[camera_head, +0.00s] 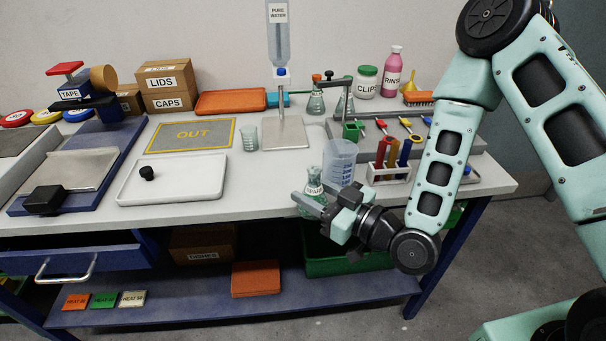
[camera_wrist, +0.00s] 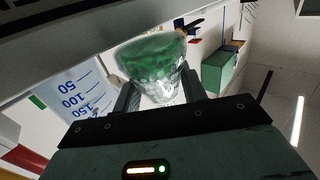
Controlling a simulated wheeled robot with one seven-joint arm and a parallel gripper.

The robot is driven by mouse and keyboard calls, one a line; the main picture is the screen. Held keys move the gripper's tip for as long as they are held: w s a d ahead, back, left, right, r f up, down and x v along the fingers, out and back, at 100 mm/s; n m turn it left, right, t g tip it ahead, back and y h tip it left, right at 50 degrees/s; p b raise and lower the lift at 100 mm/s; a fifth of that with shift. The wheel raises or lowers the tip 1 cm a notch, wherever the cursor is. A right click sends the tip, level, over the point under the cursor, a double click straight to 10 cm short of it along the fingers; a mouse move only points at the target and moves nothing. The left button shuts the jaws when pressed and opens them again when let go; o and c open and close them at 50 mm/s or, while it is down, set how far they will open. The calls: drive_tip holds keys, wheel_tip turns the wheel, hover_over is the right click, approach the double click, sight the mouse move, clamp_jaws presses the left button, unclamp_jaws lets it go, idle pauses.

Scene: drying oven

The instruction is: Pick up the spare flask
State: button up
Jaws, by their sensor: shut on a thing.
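The spare flask (camera_head: 314,181) is a small clear conical flask with a pale label and a greenish lower part. It is at the front edge of the bench in the head view. My gripper (camera_head: 324,205) is shut on it, with the fingers at its sides. In the wrist view the flask (camera_wrist: 158,75) sits between my two dark fingers (camera_wrist: 163,98), its green part showing at the top. My gripper hides part of the flask, and I cannot tell whether its base touches the bench.
A large graduated beaker (camera_head: 340,162) stands close behind the flask. A rack of colored tubes (camera_head: 388,172) is to the right. A white tray (camera_head: 190,190) holding a black stopper lies to the left. An empty small beaker (camera_head: 250,139) stands near the OUT mat (camera_head: 192,136).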

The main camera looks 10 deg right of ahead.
sight(322, 197)
drive_tip(key=shift+p+v, duration=2.45)
drive_tip(key=shift+p, duration=0.05)
drive_tip(key=shift+s+d+r+p, duration=0.15)
drive_tip(key=shift+r+p, duration=0.35)
drive_tip(key=shift+p, duration=0.05)
wheel_tip(322, 197, up, 3)
drive_tip(key=p, duration=0.3)
drive_tip(key=shift+r, duration=0.1)
drive_tip(key=shift+s, duration=0.15)
